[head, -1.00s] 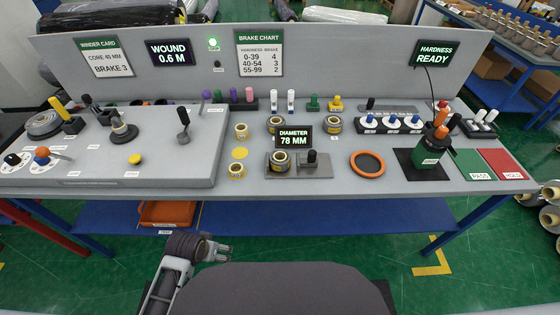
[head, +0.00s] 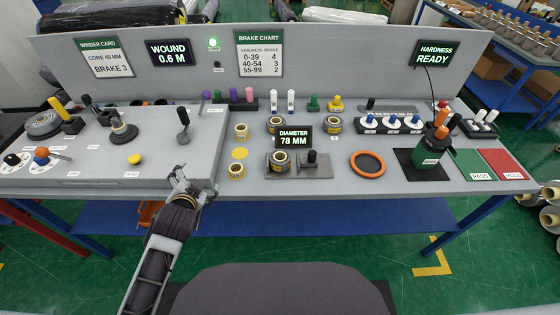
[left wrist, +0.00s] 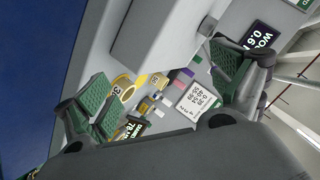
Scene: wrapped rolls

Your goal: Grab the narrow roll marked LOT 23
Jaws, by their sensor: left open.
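Several small narrow rolls with yellow labels stand on the grey bench: one at the back left (head: 241,131), one at the front left (head: 236,171), two farther back (head: 275,124) (head: 334,125), and one on the diameter gauge (head: 280,161). Their label print is too small to read, so I cannot tell which is LOT 23. My left gripper (head: 180,174) is open and empty at the bench's front edge, left of the front-left roll. In the left wrist view its fingers (left wrist: 160,92) are spread, with a yellow-labelled roll (left wrist: 121,87) showing beyond, nearer the left finger. My right gripper is out of view.
The raised control panel (head: 100,150) lies left of the rolls. The diameter display (head: 294,138) stands behind the gauge. A yellow disc (head: 239,153) lies between the two left rolls. An orange ring (head: 368,164) lies to the right.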

